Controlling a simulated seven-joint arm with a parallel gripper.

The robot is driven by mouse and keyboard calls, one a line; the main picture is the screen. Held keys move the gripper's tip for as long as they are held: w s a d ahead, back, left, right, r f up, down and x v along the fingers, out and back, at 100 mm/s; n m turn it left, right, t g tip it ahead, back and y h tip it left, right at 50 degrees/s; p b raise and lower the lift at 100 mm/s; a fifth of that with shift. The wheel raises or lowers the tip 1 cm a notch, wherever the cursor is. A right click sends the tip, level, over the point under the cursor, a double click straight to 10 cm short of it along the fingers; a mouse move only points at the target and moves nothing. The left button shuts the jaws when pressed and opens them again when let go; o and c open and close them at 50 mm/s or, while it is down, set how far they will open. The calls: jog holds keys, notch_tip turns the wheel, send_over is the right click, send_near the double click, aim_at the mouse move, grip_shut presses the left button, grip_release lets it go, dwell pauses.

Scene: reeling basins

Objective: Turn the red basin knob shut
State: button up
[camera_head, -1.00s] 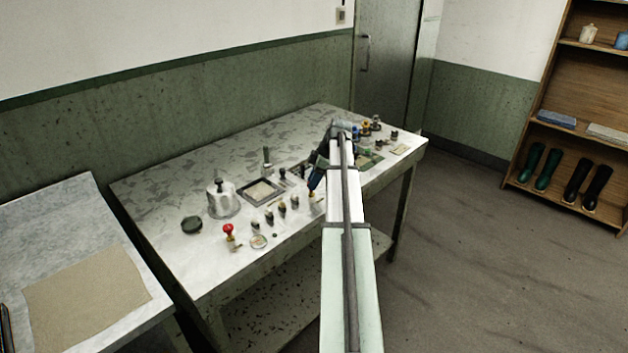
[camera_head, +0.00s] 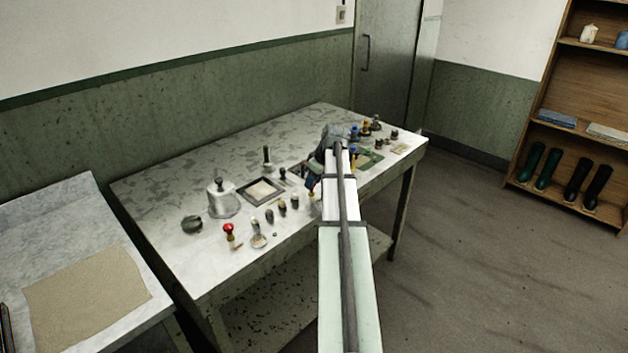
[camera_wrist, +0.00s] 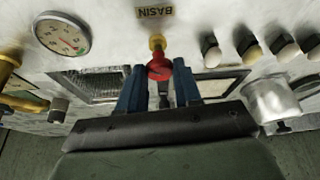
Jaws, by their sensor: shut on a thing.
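The red basin knob (camera_wrist: 160,67) sits on a brass stem in the wrist view, beside a label reading BASIN (camera_wrist: 155,12), which appears upside down. My gripper (camera_wrist: 160,80) has its two blue fingers on either side of the knob and is shut on it. In the head view my gripper (camera_head: 313,184) is at the table's front part, mostly behind my arm.
A round dial gauge (camera_wrist: 62,37) and brass pipework (camera_wrist: 8,75) are left of the knob in the wrist view. Several dark-and-white knobs (camera_wrist: 245,45) line the right. On the table (camera_head: 165,180), another red-topped fitting (camera_head: 228,230) stands farther left. The table's back is clear.

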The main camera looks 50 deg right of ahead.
jog(key=m, duration=0.2)
jog(key=m+h, duration=0.2)
jog(key=m, duration=0.1)
jog(key=shift+a+m, duration=0.25)
jog(key=shift+m, duration=0.05)
jog(key=m+h, duration=0.1)
jog(key=m, duration=0.1)
jog(key=m+g, duration=0.1)
jog(key=m, duration=0.1)
jog(key=shift+w+a+m+h, duration=0.1)
jog(key=shift+w+m+h, duration=0.1)
jog(key=shift+m+h, duration=0.2)
jog(key=o, duration=1)
jog(key=shift+o, duration=0.2)
jog(key=shift+g, duration=0.3)
jog(key=v, duration=1.4)
jog(key=shift+s+f, duration=0.1)
jog(key=shift+f, duration=0.05)
